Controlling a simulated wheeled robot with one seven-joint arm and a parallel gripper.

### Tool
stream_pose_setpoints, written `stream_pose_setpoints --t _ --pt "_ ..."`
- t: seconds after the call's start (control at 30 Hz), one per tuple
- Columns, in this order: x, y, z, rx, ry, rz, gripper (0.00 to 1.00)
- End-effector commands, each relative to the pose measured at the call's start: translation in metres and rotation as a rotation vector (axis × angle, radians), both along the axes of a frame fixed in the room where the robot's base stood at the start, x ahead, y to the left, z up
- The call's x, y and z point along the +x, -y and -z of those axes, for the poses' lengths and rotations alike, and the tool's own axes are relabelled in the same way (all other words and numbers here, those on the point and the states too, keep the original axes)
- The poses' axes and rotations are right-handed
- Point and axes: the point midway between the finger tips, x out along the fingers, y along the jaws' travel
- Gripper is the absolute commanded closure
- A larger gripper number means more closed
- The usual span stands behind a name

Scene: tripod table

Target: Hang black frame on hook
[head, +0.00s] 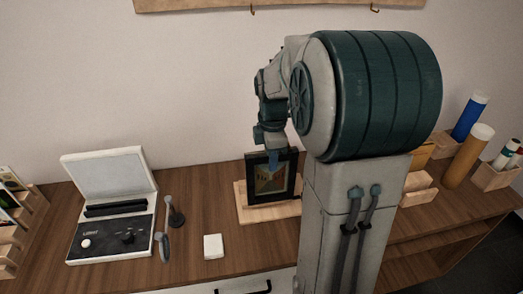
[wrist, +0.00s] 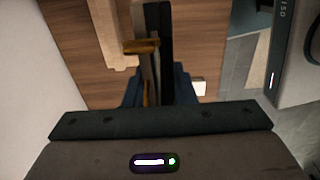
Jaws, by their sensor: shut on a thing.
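The black frame (head: 285,188) holds a small picture and stands nearly upright at the wooden holder (head: 244,208) on the table. My gripper (head: 274,160) is at the frame's top edge, shut on it. In the wrist view the frame (wrist: 166,40) shows edge-on between the fingers (wrist: 157,88), with a brass-coloured piece on its side. Two brass hooks show at the top of the head view, a left hook (head: 252,10) and a right hook (head: 374,7), under a wooden board (head: 300,3) on the wall. Whether the frame still touches the holder is unclear.
An open white case (head: 105,205) stands at the left, beside a dark-handled tool (head: 174,212) and a white block (head: 213,246). Coloured tubes (head: 468,117) stand in holders at the right. My arm hides part of the table right of the frame. The wall above the table's left side is clear.

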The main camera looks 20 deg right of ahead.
Motion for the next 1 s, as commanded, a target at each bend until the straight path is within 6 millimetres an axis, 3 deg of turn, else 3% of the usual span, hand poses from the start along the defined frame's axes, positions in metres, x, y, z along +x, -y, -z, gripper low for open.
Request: stream_pose_setpoints --t 0.2,0.4,0.67,0.8,1.0 --pt "0.046 0.009 -0.002 0.000 -0.001 -0.002 1.00" --pt "0.077 0.015 0.000 -0.001 -0.002 -0.002 1.00" --pt "0.074 0.015 0.028 -0.001 -0.002 -0.001 1.00" --pt "0.073 0.014 0.054 0.001 -0.005 -0.002 1.00" --pt "0.077 0.015 0.063 -0.001 0.000 -0.002 1.00"
